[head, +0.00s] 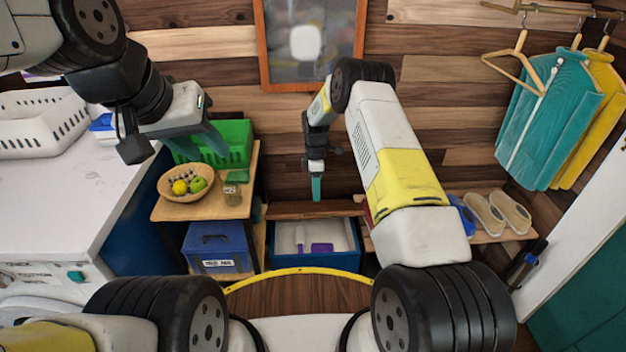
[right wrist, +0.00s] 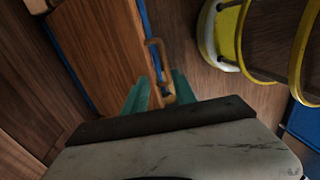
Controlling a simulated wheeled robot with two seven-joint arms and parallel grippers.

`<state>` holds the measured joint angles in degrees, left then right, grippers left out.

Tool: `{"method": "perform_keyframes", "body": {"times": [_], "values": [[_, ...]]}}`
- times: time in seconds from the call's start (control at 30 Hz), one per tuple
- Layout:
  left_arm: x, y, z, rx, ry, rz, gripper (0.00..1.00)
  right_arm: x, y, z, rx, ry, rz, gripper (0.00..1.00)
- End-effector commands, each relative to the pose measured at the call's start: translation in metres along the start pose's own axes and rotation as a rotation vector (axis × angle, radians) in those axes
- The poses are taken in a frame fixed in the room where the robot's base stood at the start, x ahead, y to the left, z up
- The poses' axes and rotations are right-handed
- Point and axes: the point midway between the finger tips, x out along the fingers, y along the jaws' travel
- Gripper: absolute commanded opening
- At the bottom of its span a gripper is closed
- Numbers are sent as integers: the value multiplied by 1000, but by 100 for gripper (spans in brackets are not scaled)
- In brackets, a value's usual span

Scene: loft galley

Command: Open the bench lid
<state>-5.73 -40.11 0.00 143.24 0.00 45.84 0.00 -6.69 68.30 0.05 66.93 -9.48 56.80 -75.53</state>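The bench (head: 315,261) is a blue box low against the wall. Its wooden lid (head: 315,209) stands raised at the back, so the pale inside shows, with purple items in it. In the right wrist view the lid (right wrist: 100,50) is a brown panel with a loop handle (right wrist: 153,58) at its edge. My right gripper (head: 316,188) is at the lid; in its wrist view the teal fingers (right wrist: 160,92) stand apart on either side of the handle, with a gap showing. My left gripper (head: 203,146) is open and empty, in front of the green crate.
A small wooden table (head: 205,208) left of the bench holds a fruit bowl (head: 187,182) and a green crate (head: 228,143); a blue bin (head: 217,247) sits below. A shoe rack (head: 455,240) stands to the right. A white counter (head: 60,190) fills the left.

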Motion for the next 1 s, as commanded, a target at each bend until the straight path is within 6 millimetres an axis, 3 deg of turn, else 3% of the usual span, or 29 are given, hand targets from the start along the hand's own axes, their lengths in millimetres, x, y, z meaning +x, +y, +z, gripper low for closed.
{"method": "perform_keyframes", "body": {"times": [0.2, 0.37, 0.47, 0.6, 0.8, 1.0], "values": [[0, 0, 0, 0, 0, 0, 36, 0, 0, 0, 0, 0, 0, 31], [0, 0, 0, 0, 0, 0, 36, 5, -2, 11, -93, -59, 34, 0], [0, 0, 0, 0, 0, 0, 36, 13, -5, 35, -316, -179, 99, 0], [0, 0, 0, 0, 0, 0, 36, 20, -19, 63, -811, -361, 180, 0], [0, 0, 0, 0, 0, 0, 36, 29, -65, 62, -1460, -441, 221, 0], [0, 0, 0, 0, 0, 0, 36, 36, -99, 53, -1740, -417, 237, 0]]}}
